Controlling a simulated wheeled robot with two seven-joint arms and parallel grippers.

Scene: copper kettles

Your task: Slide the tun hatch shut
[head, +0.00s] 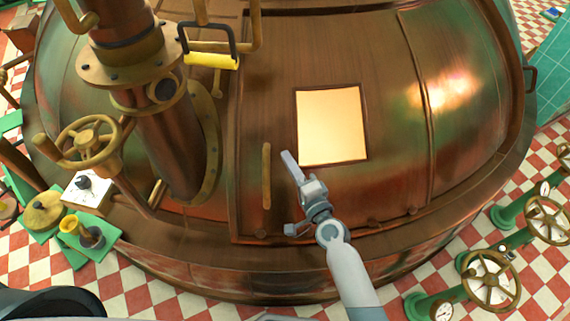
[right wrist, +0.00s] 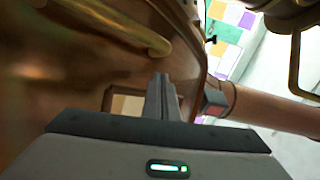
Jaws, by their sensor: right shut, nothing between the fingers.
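The copper tun (head: 380,50) fills the middle of the head view. A square opening (head: 332,125) in its top shows a bright cream inside. Left of it stands an upright brass bar handle (head: 266,175) on a copper panel that seems to be the hatch (head: 262,120). My right gripper (head: 288,158) is shut and empty, its fingertips between the handle and the opening, just right of the handle. Whether it touches the handle is unclear. In the right wrist view the closed fingers (right wrist: 162,98) show, with a brass bar (right wrist: 125,28) at upper left. My left gripper is not seen.
A thick copper column (head: 165,130) with a brass handwheel (head: 78,142) rises left of the hatch. A yellow-gripped handle (head: 212,60) sits above. Green valves with handwheels (head: 490,280) stand at lower right. The tun's surface right of the opening is clear.

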